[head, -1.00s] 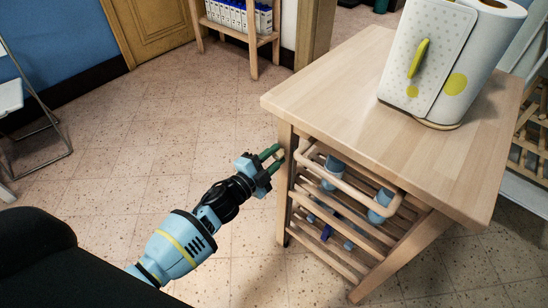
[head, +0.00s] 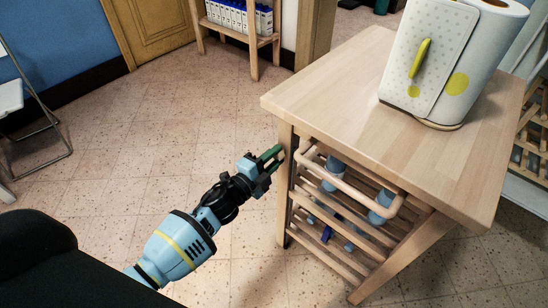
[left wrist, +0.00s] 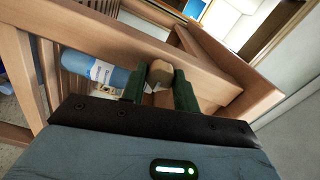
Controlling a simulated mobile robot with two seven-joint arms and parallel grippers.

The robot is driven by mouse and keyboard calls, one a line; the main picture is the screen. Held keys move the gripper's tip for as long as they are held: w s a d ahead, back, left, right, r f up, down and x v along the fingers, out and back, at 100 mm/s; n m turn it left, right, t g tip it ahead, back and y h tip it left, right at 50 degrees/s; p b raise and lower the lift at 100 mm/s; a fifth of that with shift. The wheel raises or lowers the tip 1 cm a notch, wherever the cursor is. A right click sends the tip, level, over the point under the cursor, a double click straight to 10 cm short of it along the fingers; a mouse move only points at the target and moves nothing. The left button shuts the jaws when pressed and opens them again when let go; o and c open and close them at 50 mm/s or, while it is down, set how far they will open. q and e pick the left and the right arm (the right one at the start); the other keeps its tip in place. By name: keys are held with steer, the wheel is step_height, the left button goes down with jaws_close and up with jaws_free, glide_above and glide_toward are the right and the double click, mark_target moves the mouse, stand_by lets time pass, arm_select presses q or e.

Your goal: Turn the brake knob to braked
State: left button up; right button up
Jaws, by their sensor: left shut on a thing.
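The brake knob, a small faceted light wooden piece (left wrist: 160,72), sits on the wooden trolley's frame. My left gripper (head: 276,157) is at the trolley's near left leg, its green fingers pointing at it. In the left wrist view my left gripper (left wrist: 159,82) has one finger on each side of the knob and is shut on it. In the head view the knob is mostly hidden by the fingers. No braked marking can be made out. My right gripper is not in view.
The trolley top (head: 340,105) carries a white dotted holder with a paper roll (head: 450,60). A wooden rail (head: 350,180) and slatted shelf with blue items are beside my gripper. A shelf with boxes (head: 240,15) stands behind.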

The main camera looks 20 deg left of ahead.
arm_select(q)
steer(key=o, duration=1)
steer(key=shift+s, duration=0.1)
steer(key=shift+p+v, duration=0.3)
steer(key=shift+v, duration=3.55)
